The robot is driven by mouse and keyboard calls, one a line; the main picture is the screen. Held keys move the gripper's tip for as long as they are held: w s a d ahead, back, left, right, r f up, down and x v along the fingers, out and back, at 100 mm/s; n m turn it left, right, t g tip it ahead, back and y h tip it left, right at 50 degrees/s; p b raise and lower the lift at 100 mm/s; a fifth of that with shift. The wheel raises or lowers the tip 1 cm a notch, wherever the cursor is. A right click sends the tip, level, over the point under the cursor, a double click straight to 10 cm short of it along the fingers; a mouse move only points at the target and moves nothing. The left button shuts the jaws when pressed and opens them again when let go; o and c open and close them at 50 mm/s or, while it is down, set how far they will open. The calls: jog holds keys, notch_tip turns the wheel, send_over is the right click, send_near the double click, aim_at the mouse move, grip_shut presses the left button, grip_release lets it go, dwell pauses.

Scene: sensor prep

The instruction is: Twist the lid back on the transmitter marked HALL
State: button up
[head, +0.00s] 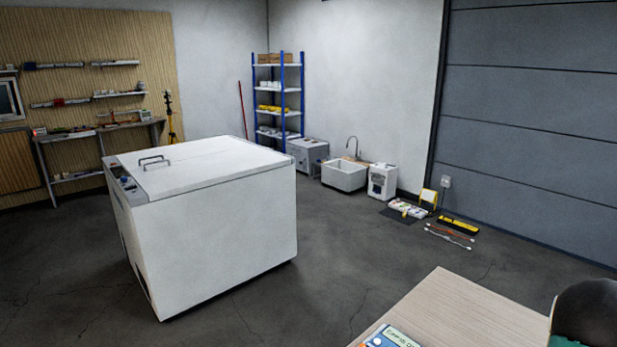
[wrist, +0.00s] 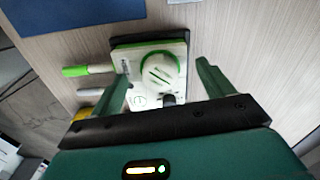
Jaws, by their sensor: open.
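In the wrist view a white transmitter (wrist: 133,99) with green edging lies on the wooden table, with a round white lid-like disc (wrist: 160,72) with a green rim and green slots at its top. A small dark knob (wrist: 168,99) shows below the disc. Small dark lettering on the body is too small to read, so I cannot tell whether it says HALL. My gripper (wrist: 163,71) is open, one green finger to each side of the disc, with nothing seen held. I cannot tell how high the fingers are above it or whether the disc is seated.
A black object (wrist: 148,39) lies at the transmitter's far edge. A green-tipped pen-like piece (wrist: 75,71) and a pale one (wrist: 90,92) lie to its left. A dark blue flat item (wrist: 75,12) is at the top. In the head view a large white chest (head: 215,225) stands beyond the table corner (head: 455,310).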

jog(key=shift+o, duration=0.4)
jog(key=shift+o, duration=0.8)
jog(key=shift+r, duration=0.65)
jog(key=shift+r, duration=2.95)
